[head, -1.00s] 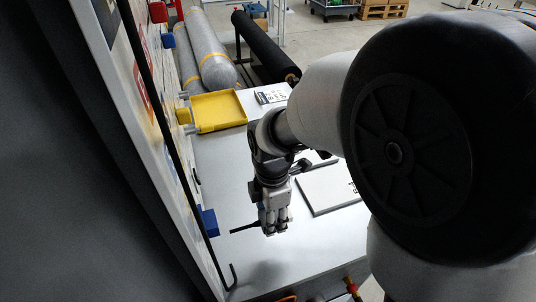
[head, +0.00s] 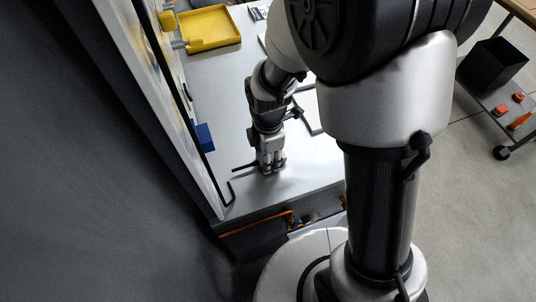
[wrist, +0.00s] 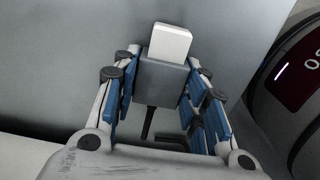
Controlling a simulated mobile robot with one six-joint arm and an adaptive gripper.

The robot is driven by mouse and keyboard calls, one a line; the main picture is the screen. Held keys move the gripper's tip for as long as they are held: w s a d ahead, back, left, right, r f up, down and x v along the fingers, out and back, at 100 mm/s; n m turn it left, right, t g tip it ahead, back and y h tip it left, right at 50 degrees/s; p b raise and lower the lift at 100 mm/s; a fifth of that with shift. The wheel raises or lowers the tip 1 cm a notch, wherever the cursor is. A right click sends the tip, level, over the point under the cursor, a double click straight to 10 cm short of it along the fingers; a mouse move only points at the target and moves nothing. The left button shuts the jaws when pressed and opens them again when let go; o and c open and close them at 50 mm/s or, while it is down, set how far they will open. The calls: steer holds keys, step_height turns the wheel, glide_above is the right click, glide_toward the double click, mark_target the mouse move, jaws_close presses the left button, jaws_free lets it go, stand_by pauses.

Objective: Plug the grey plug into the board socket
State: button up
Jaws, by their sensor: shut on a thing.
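The grey plug (wrist: 162,84) is between the blue-padded fingers of my gripper (wrist: 165,92) in the wrist view. It has a grey block body, a pale white end pointing away from the palm, and a dark stem toward the palm. In the head view my gripper (head: 271,168) points down over the tabletop, to the right of the upright board (head: 183,120). The fingers hide most of the plug there. A thin black piece (head: 243,168) sticks out left of the fingers. A blue box (head: 204,137) is fixed on the board; I cannot tell whether it is the socket.
A black bent rod (head: 230,192) hangs along the board's near edge. A dark bin (head: 493,65) stands on a cart at the right.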

steer(key=shift+f, duration=0.1)
steer(key=shift+f, duration=0.2)
steer(key=o, duration=1.1)
steer(key=shift+r, duration=0.1)
